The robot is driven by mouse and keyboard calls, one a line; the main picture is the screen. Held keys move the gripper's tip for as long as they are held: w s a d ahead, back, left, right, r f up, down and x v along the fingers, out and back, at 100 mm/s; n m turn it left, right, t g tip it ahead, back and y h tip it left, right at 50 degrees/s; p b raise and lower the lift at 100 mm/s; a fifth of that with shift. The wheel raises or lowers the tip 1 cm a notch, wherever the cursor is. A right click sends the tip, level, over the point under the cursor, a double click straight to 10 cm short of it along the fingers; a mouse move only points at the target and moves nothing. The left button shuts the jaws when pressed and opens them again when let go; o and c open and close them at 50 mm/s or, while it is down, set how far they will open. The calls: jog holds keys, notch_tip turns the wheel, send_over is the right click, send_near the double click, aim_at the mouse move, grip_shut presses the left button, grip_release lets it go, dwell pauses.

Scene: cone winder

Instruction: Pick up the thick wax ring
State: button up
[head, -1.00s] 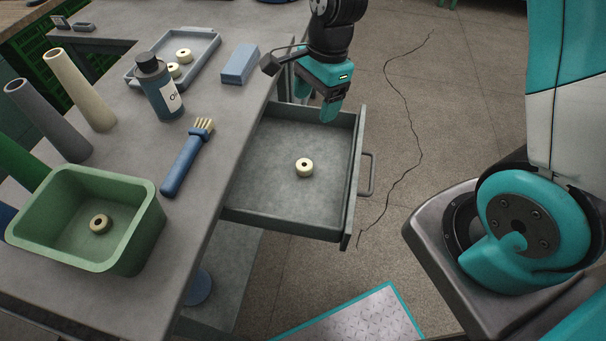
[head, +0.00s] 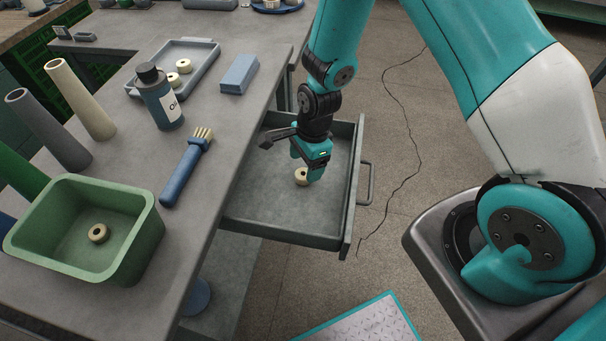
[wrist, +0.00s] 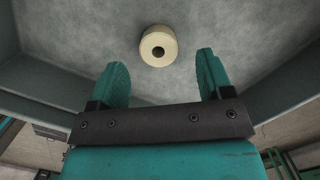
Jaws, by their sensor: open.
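A cream wax ring (head: 300,179) with a dark centre hole lies flat in the open drawer and looks thick. My gripper (head: 309,170) is over the drawer, pointing down, and partly covers the ring's far side. In the wrist view the same ring (wrist: 168,42) shows whole, just beyond and between the two teal fingertips. My gripper (wrist: 163,68) is open and empty there, with clear gaps beside the ring. I cannot tell the exact height of the fingertips above the drawer floor.
The grey drawer (head: 270,205) has raised walls around the ring.

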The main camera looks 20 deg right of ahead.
aim_at(304, 173)
jog(key=f, duration=0.3)
jog(key=shift+a+f, duration=0.25)
jog(key=shift+a, duration=0.05)
jog(key=shift+c, duration=0.2)
jog(key=c, duration=1)
jog(key=shift+o, duration=0.2)
